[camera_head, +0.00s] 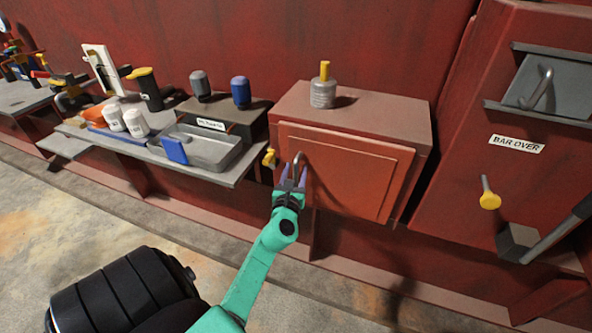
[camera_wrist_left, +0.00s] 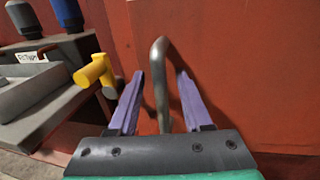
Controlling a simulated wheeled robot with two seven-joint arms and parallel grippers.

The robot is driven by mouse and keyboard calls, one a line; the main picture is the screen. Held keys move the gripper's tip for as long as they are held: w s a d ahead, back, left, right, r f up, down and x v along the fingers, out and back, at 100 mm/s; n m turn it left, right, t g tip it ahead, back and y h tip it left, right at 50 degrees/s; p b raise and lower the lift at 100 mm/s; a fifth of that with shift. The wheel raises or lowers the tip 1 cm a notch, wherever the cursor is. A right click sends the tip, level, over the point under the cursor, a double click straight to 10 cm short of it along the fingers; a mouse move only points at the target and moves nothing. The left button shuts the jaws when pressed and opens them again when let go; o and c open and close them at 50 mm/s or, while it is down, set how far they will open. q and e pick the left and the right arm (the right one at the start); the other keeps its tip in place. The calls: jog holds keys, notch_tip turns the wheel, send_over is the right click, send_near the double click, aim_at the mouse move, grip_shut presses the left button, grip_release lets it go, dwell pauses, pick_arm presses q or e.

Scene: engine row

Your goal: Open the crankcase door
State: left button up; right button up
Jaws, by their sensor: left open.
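The crankcase door (camera_head: 350,182) is a red-orange panel on the front of a red box and looks closed. Its grey bar handle (camera_head: 299,160) is near the door's left side. My left gripper (camera_head: 292,174) is at the handle, with its purple fingers open. In the left wrist view, the handle (camera_wrist_left: 160,85) stands between the two open fingers (camera_wrist_left: 158,90) with a gap on each side; I cannot tell whether either touches it. A yellow latch-like knob (camera_head: 270,157) is just left of the door, and it also shows in the left wrist view (camera_wrist_left: 97,74). My right gripper is not seen.
A grey cylinder with a yellow top (camera_head: 322,90) stands on the box. To the left, a grey shelf (camera_head: 195,172) holds a tray, bottles and other items. To the right is a red panel labelled BAR OVER (camera_head: 516,144). Open floor (camera_head: 50,235) lies in front.

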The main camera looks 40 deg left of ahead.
pick_arm(q)
grip_shut()
dwell(1.4)
